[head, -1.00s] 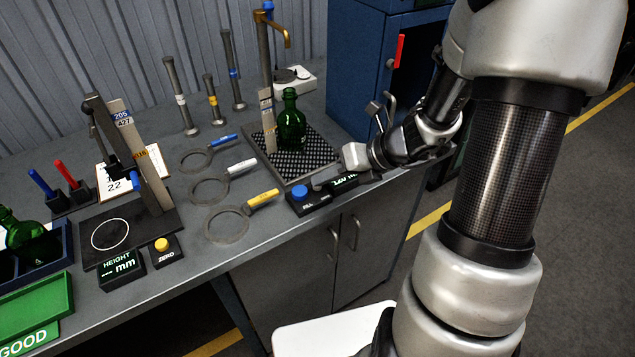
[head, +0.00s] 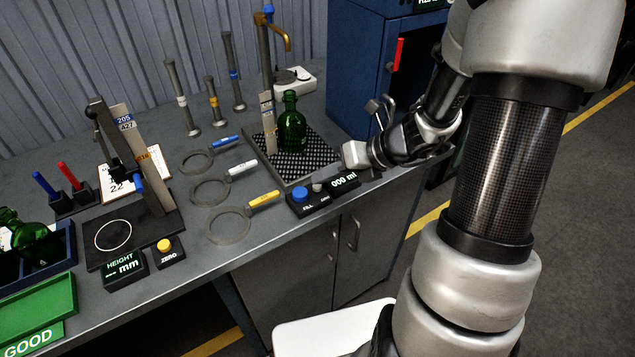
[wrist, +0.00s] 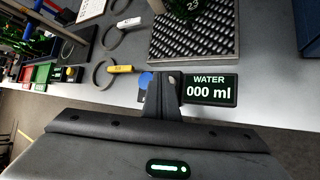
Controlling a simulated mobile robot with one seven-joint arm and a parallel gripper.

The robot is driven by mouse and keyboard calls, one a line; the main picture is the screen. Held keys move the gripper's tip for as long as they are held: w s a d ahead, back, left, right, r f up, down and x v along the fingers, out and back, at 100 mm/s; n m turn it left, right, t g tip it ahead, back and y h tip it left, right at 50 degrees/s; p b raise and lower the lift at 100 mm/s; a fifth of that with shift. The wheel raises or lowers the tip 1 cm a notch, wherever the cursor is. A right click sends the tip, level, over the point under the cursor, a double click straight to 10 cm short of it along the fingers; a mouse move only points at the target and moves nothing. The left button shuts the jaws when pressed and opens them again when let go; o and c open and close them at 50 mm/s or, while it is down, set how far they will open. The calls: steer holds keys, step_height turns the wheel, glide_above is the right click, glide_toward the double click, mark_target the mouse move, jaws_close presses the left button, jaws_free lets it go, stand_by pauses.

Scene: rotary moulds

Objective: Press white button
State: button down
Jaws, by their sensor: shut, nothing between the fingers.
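A black control box (head: 303,208) stands at the front edge of the table, with a blue FILL button (head: 299,194) on its left and a display (head: 345,181) reading 000 ml on its right. The wrist view shows this display (wrist: 209,90) as WATER 000 ml. A small pale button (wrist: 173,79), apparently the white one, lies between the blue button (wrist: 146,79) and the display, partly hidden by my fingers. My gripper (head: 322,184) is shut and empty, its tips right at this button. I cannot tell whether they touch it. The wrist view shows the shut fingers (wrist: 163,82) from behind.
A green bottle (head: 291,130) stands on a black grate (head: 300,167) below a brass tap (head: 275,35) behind the box. Ring gauges with blue, white and yellow handles (head: 264,199) lie to the left. A yellow ZERO button (head: 164,245) is further left.

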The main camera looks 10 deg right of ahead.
mark_target(324, 193)
step_height(324, 193, up, 6)
steer(key=p, duration=0.6)
stand_by(0.6)
